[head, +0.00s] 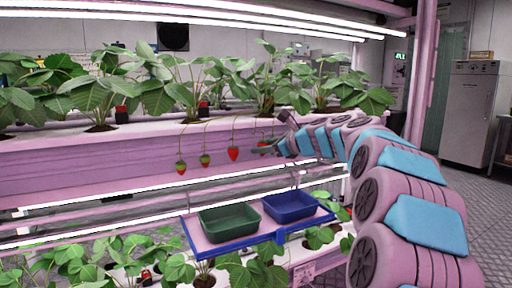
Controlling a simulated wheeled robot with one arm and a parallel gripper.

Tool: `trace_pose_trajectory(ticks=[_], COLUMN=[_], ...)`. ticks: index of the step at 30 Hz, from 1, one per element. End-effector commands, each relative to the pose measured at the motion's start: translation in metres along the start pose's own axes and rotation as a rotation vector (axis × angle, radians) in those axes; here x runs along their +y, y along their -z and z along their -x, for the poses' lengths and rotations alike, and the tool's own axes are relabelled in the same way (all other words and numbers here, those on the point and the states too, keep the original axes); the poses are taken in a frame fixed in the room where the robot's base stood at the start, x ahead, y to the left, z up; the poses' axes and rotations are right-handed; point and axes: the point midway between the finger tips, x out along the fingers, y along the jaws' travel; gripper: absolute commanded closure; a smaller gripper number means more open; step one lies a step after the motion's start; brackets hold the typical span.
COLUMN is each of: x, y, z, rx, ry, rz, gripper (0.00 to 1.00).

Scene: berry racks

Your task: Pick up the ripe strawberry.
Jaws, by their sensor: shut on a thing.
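Several strawberries hang on thin stems from the front of the upper pink planter. A bright red strawberry (233,153) hangs just left of my gripper, apart from it. My gripper (264,149) reaches in from the right at the rightmost hanging stem.
A green bin (229,222) and a blue bin (289,206) stand side by side on a blue-edged tray (204,251) below the fruit. Leafy plants fill the upper planter (100,150) and the lower rack. Open floor lies at the right.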

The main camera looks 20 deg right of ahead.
Motion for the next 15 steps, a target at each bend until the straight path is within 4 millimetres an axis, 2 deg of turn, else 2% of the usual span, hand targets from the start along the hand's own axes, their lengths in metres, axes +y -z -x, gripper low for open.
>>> trace_pose_trajectory(ticks=[9,15], x=[0.008,0.011], y=[0.022,0.031], z=[0.081,0.119], rx=[-0.002,-0.002], ry=[0.003,0.004], rz=[-0.004,-0.001], gripper=[0.78,0.78])
